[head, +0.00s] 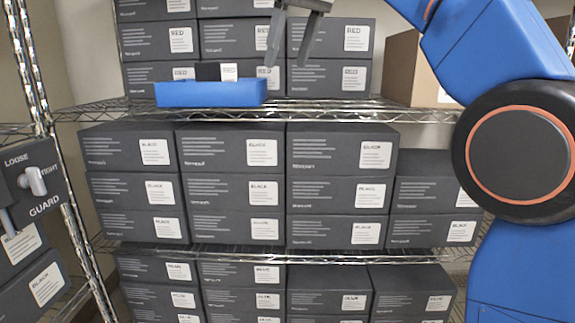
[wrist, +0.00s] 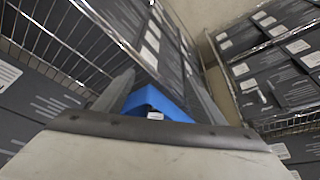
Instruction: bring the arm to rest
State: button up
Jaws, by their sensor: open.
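My gripper (head: 294,38) is in the upper middle of the head view, its grey fingers pointing down, apart and with nothing seen between them. Its top is cut off by the picture edge. My blue arm comes in from the right. In the wrist view the two fingers of my gripper (wrist: 168,95) stand apart on either side of a blue tray (wrist: 140,98), which lies beyond them. In the head view the blue tray (head: 211,94) sits on the upper wire shelf, left of and below the fingers. A small dark box (head: 216,71) with a white label shows in it.
Dark boxes labelled RED (head: 330,78) stack behind the tray on the upper shelf (head: 330,108). Boxes labelled BLACK (head: 340,150) fill the shelf below. A cardboard box (head: 402,68) stands at upper right. A panel marked LOOSE, TIGHT and GUARD (head: 32,185) is at left.

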jog(key=s+d+f+m, duration=0.3)
jog(key=s+d+f, duration=0.2)
jog(key=d+f, duration=0.5)
jog(key=s+d+f+m, duration=0.1)
jog(key=s+d+f, duration=0.3)
jog(key=f, duration=0.3)
jog(key=s+d+f+m+t+h, duration=0.1)
jog(key=s+d+f, duration=0.4)
jog(key=f, duration=0.3)
jog(key=s+d+f+m+h, duration=0.1)
jog(key=s+d+f, duration=0.4)
jog(key=f, duration=0.2)
jog(key=shift+s+d+f+m, duration=0.2)
jog(key=shift+d+f+m, duration=0.05)
jog(key=shift+d+m, duration=0.05)
jog(key=shift+m+t+h, duration=0.3)
jog(key=shift+m+h, duration=0.2)
jog(key=shift+m, duration=0.4)
jog(key=s+d+f, duration=0.1)
jog(key=s+f, duration=0.2)
jog(key=f, duration=0.2)
jog(key=s+d+f, duration=0.1)
jog(key=s+f, duration=0.2)
jog(key=f, duration=0.3)
jog(key=s+d+f, duration=0.2)
jog(key=s+f, duration=0.2)
jog(key=f, duration=0.1)
jog(key=shift+d+f, duration=0.1)
jog(key=shift+f, duration=0.2)
jog(key=shift+c, duration=0.3)
